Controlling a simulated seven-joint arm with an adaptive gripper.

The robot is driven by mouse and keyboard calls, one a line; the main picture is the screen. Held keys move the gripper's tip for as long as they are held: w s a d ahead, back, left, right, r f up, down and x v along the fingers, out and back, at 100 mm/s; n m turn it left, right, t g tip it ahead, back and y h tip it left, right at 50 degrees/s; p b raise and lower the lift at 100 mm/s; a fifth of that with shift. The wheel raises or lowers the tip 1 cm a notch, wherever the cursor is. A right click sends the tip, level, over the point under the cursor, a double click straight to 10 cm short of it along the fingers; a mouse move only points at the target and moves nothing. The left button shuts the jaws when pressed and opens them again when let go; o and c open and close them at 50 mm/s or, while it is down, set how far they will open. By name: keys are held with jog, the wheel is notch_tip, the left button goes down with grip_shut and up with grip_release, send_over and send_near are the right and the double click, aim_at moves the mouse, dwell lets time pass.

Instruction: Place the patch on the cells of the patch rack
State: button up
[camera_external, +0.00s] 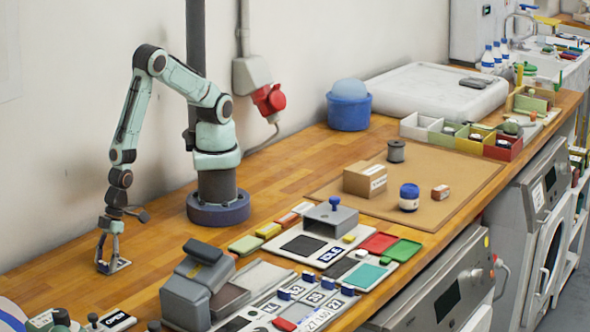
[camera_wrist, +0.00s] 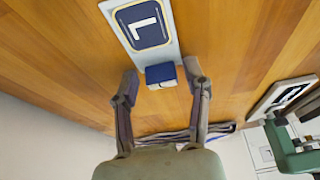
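A white tile with a dark blue patch marked with a light L (camera_wrist: 148,25) lies on the wooden table in the wrist view. A small blue block (camera_wrist: 160,74) sits at its near end. My gripper (camera_wrist: 161,76) is open, one finger on each side of the block, with small gaps visible. In the external view my gripper (camera_external: 113,262) is low at the table's left, over that tile, which it partly hides. What looks like the patch rack (camera_external: 262,277) is a grey board at the front centre, holding several marked tiles with blue blocks.
A grey machine (camera_external: 188,298) stands between my gripper and the board. A white board with a grey holder (camera_external: 307,246) and red and green trays (camera_external: 402,250) lie farther right. Bare wood lies behind my gripper.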

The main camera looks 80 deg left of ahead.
aim_at(122, 262)
jog(key=shift+r, duration=0.1)
jog(key=v, duration=1.1)
jog(key=shift+r, duration=0.3)
jog(key=shift+c, duration=0.9)
jog(key=shift+w+a+r, duration=0.15)
jog(key=shift+r, duration=0.05)
jog(key=shift+c, duration=0.4)
